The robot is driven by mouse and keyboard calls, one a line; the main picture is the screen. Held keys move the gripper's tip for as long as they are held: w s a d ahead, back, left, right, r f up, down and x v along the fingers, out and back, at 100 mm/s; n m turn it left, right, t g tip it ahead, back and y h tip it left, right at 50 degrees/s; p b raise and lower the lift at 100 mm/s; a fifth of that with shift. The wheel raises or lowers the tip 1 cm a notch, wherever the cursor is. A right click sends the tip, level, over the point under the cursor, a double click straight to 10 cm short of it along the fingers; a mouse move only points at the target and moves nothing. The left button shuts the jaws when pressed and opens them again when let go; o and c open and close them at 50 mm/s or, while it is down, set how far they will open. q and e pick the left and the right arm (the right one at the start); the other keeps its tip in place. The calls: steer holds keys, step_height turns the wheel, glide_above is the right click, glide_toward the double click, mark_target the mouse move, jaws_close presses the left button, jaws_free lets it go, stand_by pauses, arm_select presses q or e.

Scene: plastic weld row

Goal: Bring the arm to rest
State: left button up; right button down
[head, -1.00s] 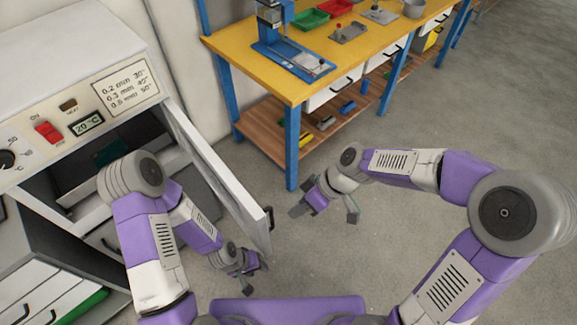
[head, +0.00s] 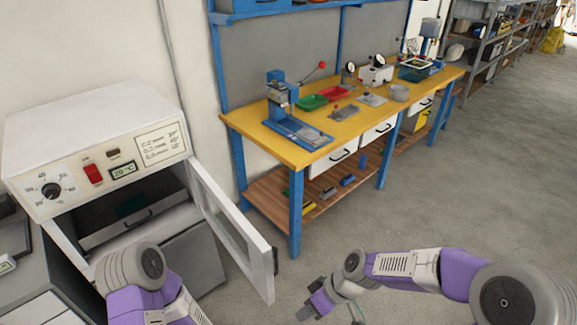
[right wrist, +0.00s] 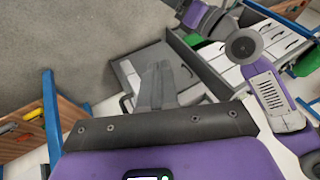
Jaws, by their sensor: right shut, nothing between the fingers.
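My right arm (head: 398,265) reaches in from the right in the head view. Its gripper (head: 332,312) hangs over the bare floor at the bottom edge, partly cut off. In the right wrist view its grey fingers (right wrist: 156,84) lie together with nothing between them. My left arm (head: 140,285) shows at the bottom left, in front of the oven. Its gripper is below the head picture and cannot be made out in the wrist view.
The white oven (head: 95,130) at left has its door (head: 235,232) swung open toward the floor between my arms. A yellow workbench (head: 345,127) with blue legs stands behind, with a press (head: 280,100) and trays on it. The floor at right is clear.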

arm_select(q)
steer(key=shift+w+r+p, duration=0.35)
steer(key=shift+r+p, duration=0.25)
steer(key=shift+p, duration=0.05)
steer(key=shift+w+r+p, duration=0.3)
steer(key=shift+r+p, duration=0.3)
arm_select(e)
steer(key=s+d+f+m+h, duration=0.1)
steer(key=s+d+f+m, duration=0.1)
steer(key=f+m, duration=0.4)
steer(key=s+d+f+m+t+h, duration=0.1)
steer(key=s+d+f+m, duration=0.2)
steer(key=f, duration=1.1)
steer(key=s+m, duration=0.1)
steer(key=m, duration=0.1)
steer(key=shift+s+d+f+m+h, duration=0.2)
steer(key=shift+s+m+h, duration=0.1)
steer(key=shift+s+m, duration=0.1)
arm_select(q)
steer(key=shift+w+d, duration=0.1)
steer(key=shift+d, duration=0.05)
arm_select(e)
steer(key=shift+d, duration=0.15)
